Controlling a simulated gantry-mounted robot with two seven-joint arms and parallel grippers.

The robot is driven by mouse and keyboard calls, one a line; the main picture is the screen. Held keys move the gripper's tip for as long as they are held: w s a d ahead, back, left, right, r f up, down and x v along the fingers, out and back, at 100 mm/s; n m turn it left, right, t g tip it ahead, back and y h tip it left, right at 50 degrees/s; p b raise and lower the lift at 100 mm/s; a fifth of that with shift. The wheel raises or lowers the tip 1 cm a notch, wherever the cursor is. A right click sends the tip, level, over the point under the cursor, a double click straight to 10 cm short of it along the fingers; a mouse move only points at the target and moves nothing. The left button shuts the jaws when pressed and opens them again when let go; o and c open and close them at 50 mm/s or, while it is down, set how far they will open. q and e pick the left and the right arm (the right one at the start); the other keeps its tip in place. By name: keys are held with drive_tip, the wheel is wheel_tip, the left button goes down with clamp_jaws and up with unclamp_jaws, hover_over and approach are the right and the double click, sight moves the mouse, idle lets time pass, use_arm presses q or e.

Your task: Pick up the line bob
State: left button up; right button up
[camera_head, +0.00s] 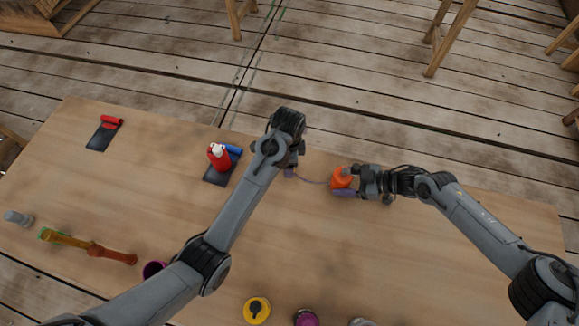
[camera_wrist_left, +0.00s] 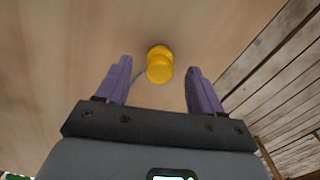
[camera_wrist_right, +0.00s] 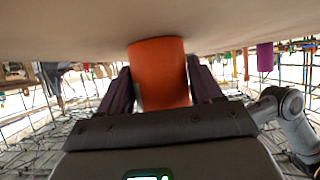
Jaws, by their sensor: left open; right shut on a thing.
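A small yellow bob-like piece (camera_wrist_left: 159,64) sits on the wooden table in the left wrist view, ahead of and between the fingertips. It is likely the line bob. My left gripper (camera_wrist_left: 162,78) is open and empty around its near side; the arm hides the piece in the head view. My right gripper (camera_head: 345,184) is shut on an orange cylindrical body (camera_head: 340,178), which also fills the space between the fingers in the right wrist view (camera_wrist_right: 160,72). A thin purple line (camera_head: 312,181) runs from the orange body toward my left gripper.
A red bottle (camera_head: 219,159) and blue cylinder (camera_head: 234,150) stand on a dark mat at centre left. A red cylinder (camera_head: 112,120) lies by another dark mat (camera_head: 101,138). An orange-brown bar (camera_head: 88,248) lies front left. A yellow round item (camera_head: 257,310) is at the front.

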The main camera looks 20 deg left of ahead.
use_arm(q)
drive_tip(key=shift+f, duration=1.55)
drive_tip(key=c, duration=1.1)
drive_tip(key=shift+r, duration=0.1)
wheel_tip(320, 180, up, 10)
drive_tip(key=shift+f, duration=0.1)
drive_tip(key=shift+f, duration=4.4)
drive_tip(key=shift+a, duration=0.1)
